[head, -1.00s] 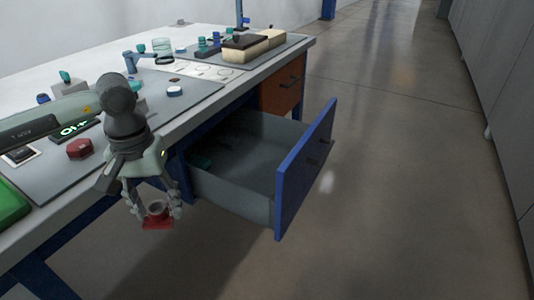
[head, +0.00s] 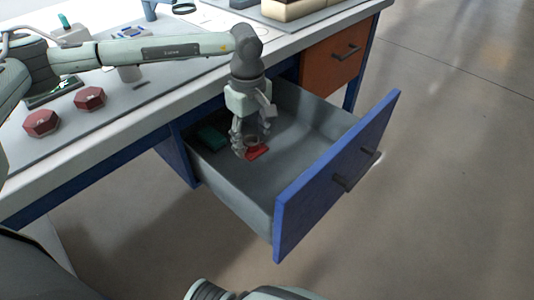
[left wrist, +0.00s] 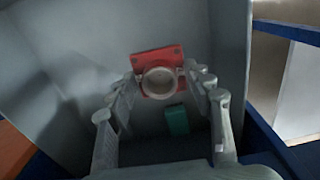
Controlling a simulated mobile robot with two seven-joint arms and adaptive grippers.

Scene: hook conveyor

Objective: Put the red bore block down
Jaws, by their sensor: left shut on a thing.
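The red bore block (head: 257,152) is between the fingers of my left gripper (head: 252,142), over the inside of the open blue drawer (head: 222,183). The left wrist view shows the red block (left wrist: 157,61) with its round grey bore ring facing the camera. My left gripper (left wrist: 162,85) is shut on it, a fingertip at each side of the ring. Whether the block touches the drawer floor I cannot tell. My right gripper is not seen; only part of an arm shows at the bottom of the head view.
A teal block (head: 211,138) lies in the drawer's rear left; it also shows in the left wrist view (left wrist: 177,120). Two red octagonal pieces (head: 90,98) sit on the bench. The drawer's blue front (head: 340,172) stands out into the aisle. The drawer's front part is bare.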

